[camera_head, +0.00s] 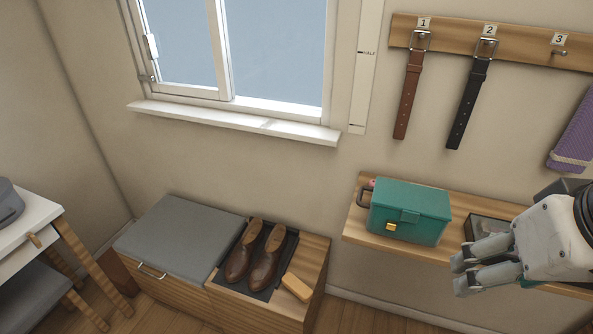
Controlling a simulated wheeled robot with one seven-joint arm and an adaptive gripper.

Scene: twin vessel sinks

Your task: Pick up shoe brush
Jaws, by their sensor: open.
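The shoe brush (296,287) appears as a small tan block on the right end of the low wooden bench, right of a pair of brown shoes (254,254). It lies beside the dark mat (262,294) under the shoes. My gripper (461,276) is at the right of the view, its fingers pointing left. It is open, with nothing seen between its fingers. It is well to the right of the brush, in front of the wall shelf in the picture.
A teal box (409,211) stands on the wall shelf (360,233), left of my gripper. A dark-framed tray (487,227) is partly hidden behind my gripper. A grey cushion (180,239) covers the bench's left part. A white-topped table (28,221) stands at far left.

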